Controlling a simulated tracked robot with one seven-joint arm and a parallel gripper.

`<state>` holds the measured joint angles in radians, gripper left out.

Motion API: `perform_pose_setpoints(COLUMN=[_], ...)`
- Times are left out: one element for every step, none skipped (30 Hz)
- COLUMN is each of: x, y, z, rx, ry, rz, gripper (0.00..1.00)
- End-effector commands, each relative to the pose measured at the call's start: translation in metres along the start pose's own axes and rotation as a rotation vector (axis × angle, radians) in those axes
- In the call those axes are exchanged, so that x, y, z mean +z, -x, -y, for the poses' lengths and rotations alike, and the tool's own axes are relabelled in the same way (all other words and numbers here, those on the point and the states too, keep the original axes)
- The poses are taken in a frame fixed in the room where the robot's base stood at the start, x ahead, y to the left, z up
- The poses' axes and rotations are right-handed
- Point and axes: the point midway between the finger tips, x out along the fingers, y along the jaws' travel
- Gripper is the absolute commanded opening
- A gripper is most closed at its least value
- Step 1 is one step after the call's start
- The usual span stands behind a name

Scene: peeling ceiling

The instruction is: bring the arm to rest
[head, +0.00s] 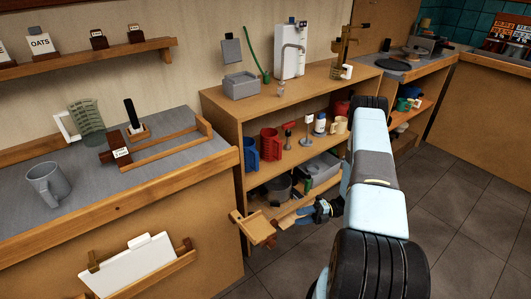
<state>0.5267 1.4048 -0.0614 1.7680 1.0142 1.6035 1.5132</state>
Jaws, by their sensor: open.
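My arm rises from the lower right in the head view, pale blue with black joints, and its far part is hidden behind its near links. My gripper (308,212), dark and small, shows left of the arm, low in front of the open shelf unit (225,122). Its jaws are open and I see nothing held between them. It is close to the wooden bracket or tray (256,226) at the unit's lower front; whether they touch I cannot tell.
A grey-topped counter (105,185) at left carries a grey mug (48,185) and a clear measuring jug (88,122). The shelf unit holds a blue mug (250,155), a red mug (270,144) and several other items. Tiled floor (455,205) is clear at right.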

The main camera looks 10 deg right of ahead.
Motion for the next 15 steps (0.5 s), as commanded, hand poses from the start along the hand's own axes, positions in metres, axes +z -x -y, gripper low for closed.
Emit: perform_pose_setpoints(x=[0.000,0.001,0.002,0.003,0.004,0.007,0.010,0.012,0.015,0.018,0.020,0.023,0.025,0.027,0.029], y=[0.000,0.000,0.000,0.000,0.000,0.000,0.001,0.001,0.001,0.000,0.000,-0.001,-0.001,-0.002,-0.003], z=[-0.001,-0.002,-0.004,-0.007,-0.011,-0.018,-0.025,-0.032,-0.042,-0.051,-0.059,-0.071,-0.080,-0.088,-0.100], rx=[-0.001,-0.002,-0.006,-0.011,-0.016,-0.026,-0.035,-0.046,-0.061,-0.074,-0.087,-0.102,-0.115,-0.127,-0.142], ry=[0.002,0.005,0.012,0.022,0.034,0.055,0.074,0.097,0.130,0.158,0.185,0.224,0.251,0.280,0.317], rz=[-0.001,-0.002,-0.007,-0.012,-0.019,-0.031,-0.041,-0.054,-0.074,-0.089,-0.106,-0.129,-0.145,-0.162,-0.185], gripper=[0.53,0.53,0.53,0.53,0.53,0.53,0.53,0.53,0.53,0.53,0.53,0.53,0.53,0.53,0.53])
